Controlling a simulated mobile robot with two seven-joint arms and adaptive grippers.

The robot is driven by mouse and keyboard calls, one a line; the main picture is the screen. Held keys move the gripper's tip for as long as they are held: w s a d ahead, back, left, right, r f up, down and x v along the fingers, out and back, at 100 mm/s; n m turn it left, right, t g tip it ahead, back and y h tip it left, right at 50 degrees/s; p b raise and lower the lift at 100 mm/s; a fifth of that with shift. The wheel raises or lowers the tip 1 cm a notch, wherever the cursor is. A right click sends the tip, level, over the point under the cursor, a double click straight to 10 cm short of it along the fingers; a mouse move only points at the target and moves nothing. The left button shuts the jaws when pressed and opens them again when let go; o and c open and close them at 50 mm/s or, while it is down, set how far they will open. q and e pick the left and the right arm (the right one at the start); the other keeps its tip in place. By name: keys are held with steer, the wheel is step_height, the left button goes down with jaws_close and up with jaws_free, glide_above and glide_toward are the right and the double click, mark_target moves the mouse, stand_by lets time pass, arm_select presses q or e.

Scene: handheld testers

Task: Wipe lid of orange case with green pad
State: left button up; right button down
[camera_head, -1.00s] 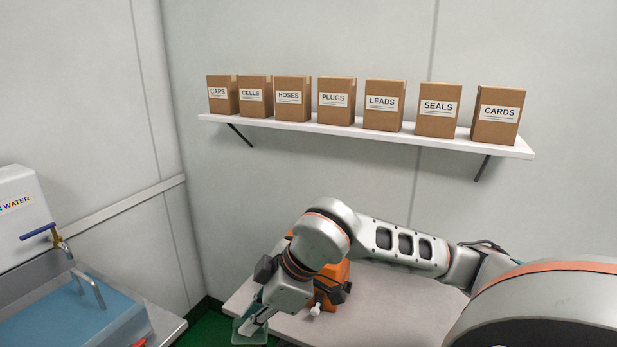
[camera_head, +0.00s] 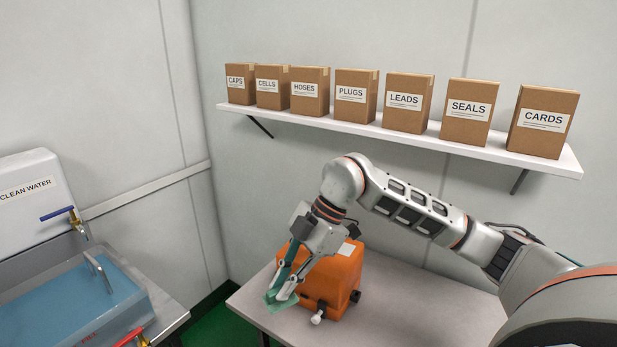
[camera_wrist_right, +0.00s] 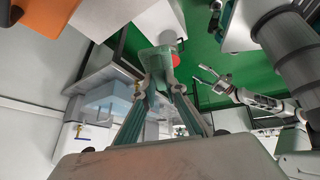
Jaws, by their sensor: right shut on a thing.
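My right gripper (camera_head: 284,288) is shut on the green pad (camera_head: 273,304), at the left front side of the case. In the wrist view the pad (camera_wrist_right: 153,60) hangs from the fingertips (camera_wrist_right: 158,88). I cannot tell whether the pad touches the case. My left gripper (camera_wrist_right: 212,79) shows in the wrist view, fingers apart and empty.
The pale table (camera_head: 390,318) is clear right of the case. A sink basin (camera_head: 75,305) with taps and a clean water tank (camera_head: 30,195) stands at left. A wall shelf (camera_head: 400,140) above holds several labelled cardboard boxes. Green floor (camera_head: 225,320) lies between sink and table.

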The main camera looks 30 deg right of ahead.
steer(key=n+g, duration=0.1)
steer(key=w+r+n, duration=0.1)
steer(key=n, duration=0.1)
steer(key=shift+w+g, duration=0.3)
steer(key=shift+g, duration=0.1)
steer(key=n, duration=0.1)
steer(key=w+n+g+p, duration=0.1)
steer(key=shift+d+r+n+g, duration=0.2)
steer(key=shift+n+g, duration=0.1)
steer(key=shift+n, duration=0.1)
steer(key=w+d+r+m+t+h+p, duration=0.45)
steer(key=w+d+m, duration=0.4)
steer(key=m, duration=0.65)
steer(key=w+d+r+m+t+h+p, duration=0.3)
steer(key=w+d+r+m+h, duration=0.35)
steer(key=m, duration=0.85)
arm_select(q)
step_height(320, 180, up, 6)
steer(key=a, duration=0.2)
steer(key=shift+s+y+b, duration=0.3)
steer(key=shift+s, duration=0.05)
arm_select(e)
step_height(320, 180, down, 6)
steer(key=d+y, duration=0.1)
steer(key=d, duration=0.1)
steer(key=shift+w+n+y, duration=0.3)
steer(key=shift+y, duration=0.1)
steer(key=shift+s+d+f, duration=0.1)
steer(key=shift+d+f, duration=0.05)
